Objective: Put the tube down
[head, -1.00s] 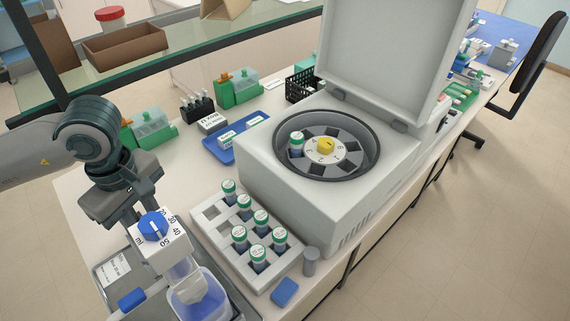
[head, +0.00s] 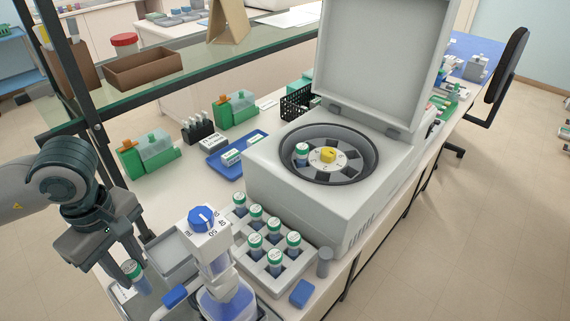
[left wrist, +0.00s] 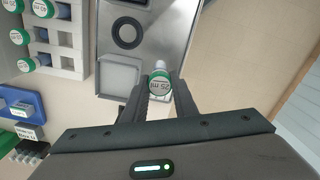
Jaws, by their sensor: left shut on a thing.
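My left gripper (head: 122,262) is at the left front of the head view, shut on a tube with a green-and-white cap (head: 133,270). In the left wrist view the tube (left wrist: 160,84) sits between the two fingers, cap toward the camera, and its label is readable in part. A grey metal tray (left wrist: 173,30) lies beneath and beyond the fingertips. The pale rack (head: 292,275), holding several similar green-capped tubes, stands to the right of the gripper. My right gripper is not in view.
A dispenser bottle with a blue knob (head: 202,218) stands between my left gripper and the rack. The open centrifuge (head: 290,205) has one tube in its rotor. A blue tray (head: 215,160) and green boxes (head: 160,160) are behind. A blue block (head: 300,293) lies at the front.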

